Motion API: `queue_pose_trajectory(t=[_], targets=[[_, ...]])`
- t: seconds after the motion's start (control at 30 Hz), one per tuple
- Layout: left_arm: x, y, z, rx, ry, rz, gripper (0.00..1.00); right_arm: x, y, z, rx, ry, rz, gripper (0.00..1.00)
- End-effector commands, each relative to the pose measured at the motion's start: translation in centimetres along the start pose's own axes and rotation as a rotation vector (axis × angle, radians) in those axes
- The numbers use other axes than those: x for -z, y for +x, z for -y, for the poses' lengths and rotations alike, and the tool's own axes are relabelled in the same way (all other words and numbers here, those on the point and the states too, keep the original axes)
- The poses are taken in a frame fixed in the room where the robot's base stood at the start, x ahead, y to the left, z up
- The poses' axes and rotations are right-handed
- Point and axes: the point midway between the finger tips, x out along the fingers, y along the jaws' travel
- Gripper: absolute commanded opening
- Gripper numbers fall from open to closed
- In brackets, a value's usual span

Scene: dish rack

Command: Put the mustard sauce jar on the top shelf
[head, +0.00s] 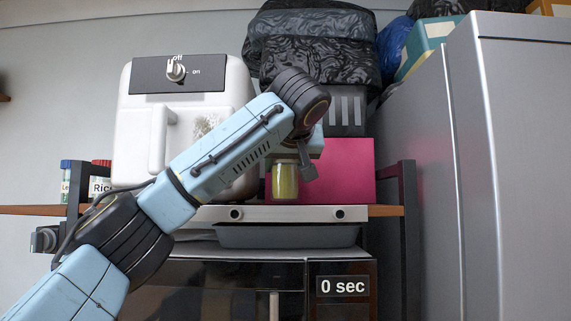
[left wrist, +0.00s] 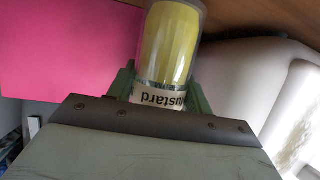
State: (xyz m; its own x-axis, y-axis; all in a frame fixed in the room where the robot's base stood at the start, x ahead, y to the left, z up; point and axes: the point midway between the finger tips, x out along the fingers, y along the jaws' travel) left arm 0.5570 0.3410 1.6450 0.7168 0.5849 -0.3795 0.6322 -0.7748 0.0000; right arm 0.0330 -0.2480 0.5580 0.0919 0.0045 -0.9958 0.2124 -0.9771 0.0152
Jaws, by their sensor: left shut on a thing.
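The mustard sauce jar (head: 285,181) is a small clear jar with yellow-green contents, in front of the pink box in the head view. In the left wrist view the jar (left wrist: 166,50) shows a label reading "ustard", upside down. My left gripper (head: 290,160) comes down over the jar and is shut on it; its green fingers (left wrist: 160,92) sit on both sides of the jar. The jar is at the front of the wooden shelf (head: 388,210); I cannot tell whether its base touches the shelf. My right gripper is not in view.
A white air fryer (head: 135,110) stands left of the jar and a pink box (head: 345,172) behind it. Labelled jars (head: 100,185) stand at far left. Below are a grey tray (head: 290,236) and a microwave (head: 342,287). A tall grey fridge (head: 515,150) blocks the right.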

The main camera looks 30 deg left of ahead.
Motion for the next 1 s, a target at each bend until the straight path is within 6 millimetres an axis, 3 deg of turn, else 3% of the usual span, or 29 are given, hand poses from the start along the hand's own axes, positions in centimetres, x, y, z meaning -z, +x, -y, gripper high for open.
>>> queue_pose_trajectory(t=[0.8, 0.83, 1.0], targets=[[-0.66, 0.24, -0.01, -0.002, -0.001, -0.001, 0.16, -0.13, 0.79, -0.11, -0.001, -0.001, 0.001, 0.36], [-0.65, 0.24, 0.0, -0.001, -0.001, -0.002, 0.52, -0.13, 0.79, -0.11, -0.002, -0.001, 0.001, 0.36], [-0.6, 0.23, 0.0, -0.001, 0.0, -0.001, 0.74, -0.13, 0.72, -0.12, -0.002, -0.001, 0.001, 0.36]])
